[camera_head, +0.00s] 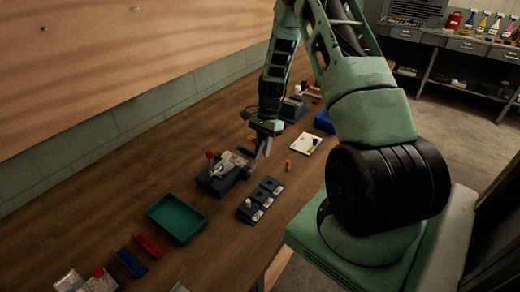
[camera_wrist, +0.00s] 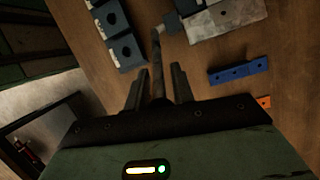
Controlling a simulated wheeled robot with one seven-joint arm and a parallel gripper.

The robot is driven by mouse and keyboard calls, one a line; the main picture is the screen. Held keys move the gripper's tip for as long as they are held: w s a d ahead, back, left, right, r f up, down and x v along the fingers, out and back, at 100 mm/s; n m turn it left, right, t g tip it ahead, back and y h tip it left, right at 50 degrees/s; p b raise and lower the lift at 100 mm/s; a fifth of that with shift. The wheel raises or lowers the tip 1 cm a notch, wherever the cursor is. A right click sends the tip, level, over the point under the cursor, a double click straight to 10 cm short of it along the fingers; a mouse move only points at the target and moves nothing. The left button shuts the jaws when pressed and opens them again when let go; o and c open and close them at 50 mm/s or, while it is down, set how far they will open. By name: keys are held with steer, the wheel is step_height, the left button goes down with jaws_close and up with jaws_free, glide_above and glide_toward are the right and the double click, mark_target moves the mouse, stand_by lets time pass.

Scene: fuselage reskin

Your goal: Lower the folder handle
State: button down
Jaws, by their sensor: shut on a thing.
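The folder (camera_head: 218,180) is a dark-based device with a metal plate and a red knob, on the wooden bench in the head view. In the wrist view its metal plate (camera_wrist: 225,17) shows at the top edge, cut off by the frame. My gripper (camera_head: 262,147) is at the folder's far right end. In the wrist view my gripper (camera_wrist: 160,82) has one finger on each side of the handle and is shut on it. The handle's near end is hidden by my gripper.
A row of dark blocks with holes (camera_head: 262,199) stands close in front of the folder. A green tray (camera_head: 177,217) lies to its left. A blue strip (camera_wrist: 238,71) lies near my fingers. Orange pieces (camera_head: 288,165) and a white plate (camera_head: 306,144) lie to the right.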

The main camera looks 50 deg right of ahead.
steer(key=shift+d+f+b, duration=0.3)
steer(key=shift+d+f, duration=0.1)
steer(key=shift+d, duration=0.05)
steer(key=c, duration=1.2)
jaws_free()
steer(key=shift+w, duration=0.1)
steer(key=shift+c, duration=0.2)
steer(key=b+v, duration=0.4)
steer(key=v, duration=1.3)
steer(key=shift+d+r, duration=0.15)
steer(key=shift+d, duration=0.05)
